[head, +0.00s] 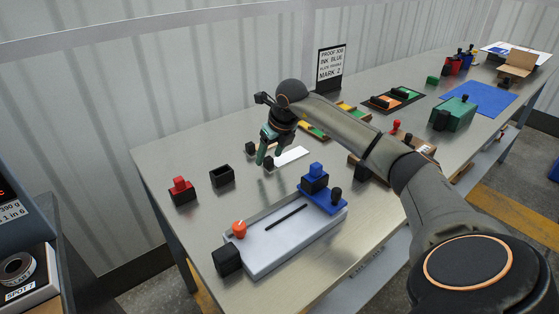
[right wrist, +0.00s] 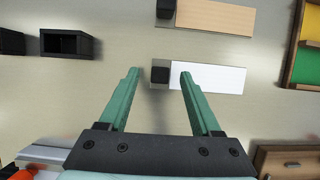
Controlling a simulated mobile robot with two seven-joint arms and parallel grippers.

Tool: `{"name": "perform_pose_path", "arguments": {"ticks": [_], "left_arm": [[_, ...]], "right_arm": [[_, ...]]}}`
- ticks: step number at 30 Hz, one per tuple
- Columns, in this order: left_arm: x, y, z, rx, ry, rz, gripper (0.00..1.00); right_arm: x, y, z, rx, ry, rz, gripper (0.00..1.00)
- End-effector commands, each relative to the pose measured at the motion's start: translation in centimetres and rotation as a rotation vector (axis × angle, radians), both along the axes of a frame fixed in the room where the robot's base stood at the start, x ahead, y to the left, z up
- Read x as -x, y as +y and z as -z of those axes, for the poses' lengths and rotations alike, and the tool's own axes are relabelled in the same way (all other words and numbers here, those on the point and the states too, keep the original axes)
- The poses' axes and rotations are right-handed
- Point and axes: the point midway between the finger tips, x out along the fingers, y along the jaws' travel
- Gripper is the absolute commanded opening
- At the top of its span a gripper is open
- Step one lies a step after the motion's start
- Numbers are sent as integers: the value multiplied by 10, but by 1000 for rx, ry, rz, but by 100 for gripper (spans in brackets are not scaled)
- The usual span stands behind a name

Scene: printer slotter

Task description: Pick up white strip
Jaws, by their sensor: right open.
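The white strip (head: 292,156) lies flat on the metal table, with a black block (head: 269,163) at its left end. In the right wrist view the white strip (right wrist: 222,79) and its black block (right wrist: 160,72) show ahead of the fingers. My right gripper (head: 265,158) is open, its green fingers pointing down by the black block. In the right wrist view the open fingertips (right wrist: 160,74) stand to either side of the block, the right one over the strip's left part. Whether they touch it I cannot tell. My left gripper is not in view.
A tan strip (right wrist: 214,17) with a black block lies beyond the white one. An empty black box (head: 222,176) and a red-topped block (head: 182,191) stand to the left. A slotted pale base (head: 285,236) with a blue carriage (head: 323,198) stands in front. A sign (head: 331,67) stands behind.

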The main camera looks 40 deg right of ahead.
Motion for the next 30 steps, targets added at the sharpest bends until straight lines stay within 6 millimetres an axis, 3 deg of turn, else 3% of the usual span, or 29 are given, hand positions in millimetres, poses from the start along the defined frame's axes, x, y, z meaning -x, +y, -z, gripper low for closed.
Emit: {"name": "perform_pose_path", "arguments": {"ticks": [10,27,30], "left_arm": [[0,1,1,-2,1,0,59],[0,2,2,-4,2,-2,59],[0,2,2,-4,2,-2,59]], "right_arm": [[-3,-1,9,1,0,-1,64],[-3,-1,9,1,0,-1,0],[-3,-1,8,1,0,-1,0]]}}
